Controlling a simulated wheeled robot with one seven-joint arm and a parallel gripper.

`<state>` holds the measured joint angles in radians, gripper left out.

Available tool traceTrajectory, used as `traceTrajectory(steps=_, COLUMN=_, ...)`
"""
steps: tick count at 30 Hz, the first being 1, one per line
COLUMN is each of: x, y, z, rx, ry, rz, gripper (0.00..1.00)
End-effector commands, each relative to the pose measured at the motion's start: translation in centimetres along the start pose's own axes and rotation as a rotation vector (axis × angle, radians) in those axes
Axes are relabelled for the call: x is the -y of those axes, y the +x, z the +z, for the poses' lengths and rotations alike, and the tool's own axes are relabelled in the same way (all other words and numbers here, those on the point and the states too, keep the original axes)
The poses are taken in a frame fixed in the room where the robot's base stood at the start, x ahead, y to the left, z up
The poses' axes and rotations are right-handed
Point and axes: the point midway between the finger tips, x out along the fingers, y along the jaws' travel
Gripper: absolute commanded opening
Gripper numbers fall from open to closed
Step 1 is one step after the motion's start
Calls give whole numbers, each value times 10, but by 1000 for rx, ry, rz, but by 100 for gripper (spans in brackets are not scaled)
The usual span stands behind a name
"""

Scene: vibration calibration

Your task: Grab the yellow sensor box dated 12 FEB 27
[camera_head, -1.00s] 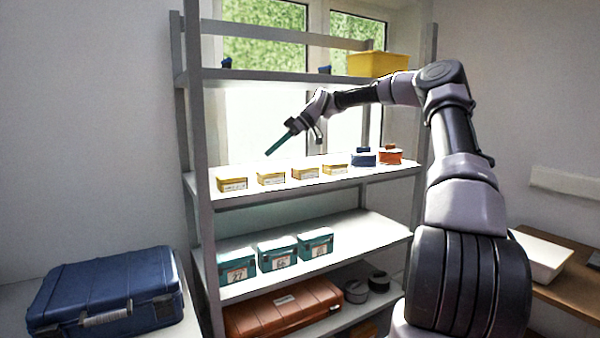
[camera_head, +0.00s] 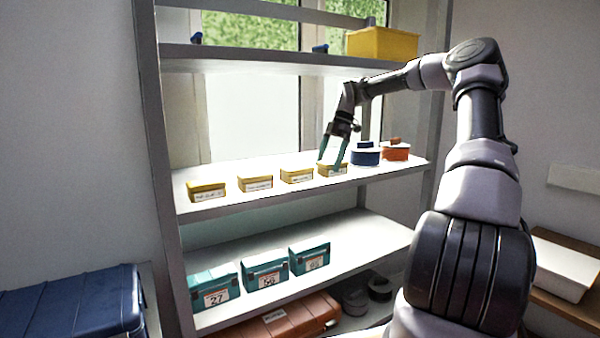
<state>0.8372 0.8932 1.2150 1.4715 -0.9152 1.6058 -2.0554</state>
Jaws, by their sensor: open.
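Several small yellow boxes with white front labels stand in a row on the middle shelf: the leftmost box (camera_head: 206,191), the second box (camera_head: 255,183), the third box (camera_head: 297,175) and the rightmost box (camera_head: 325,171). The label dates are too small to read, so I cannot tell which is dated 12 FEB 27. My gripper (camera_head: 333,163) is open and points down at the rightmost box, with its fingers partly in front of it. I cannot tell whether they touch it.
A blue round container (camera_head: 366,157) and an orange one (camera_head: 396,152) stand just right of the yellow boxes. The shelf above (camera_head: 260,62) holds a yellow bin (camera_head: 382,45). Teal numbered boxes (camera_head: 265,273) stand on the shelf below. A blue case (camera_head: 70,305) is at lower left.

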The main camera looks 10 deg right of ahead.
Motion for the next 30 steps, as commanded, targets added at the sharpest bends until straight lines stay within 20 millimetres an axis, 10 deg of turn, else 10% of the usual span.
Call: traceTrajectory(steps=30, x=2, y=55, z=-109, rx=1, ry=-3, rz=-4, gripper=100)
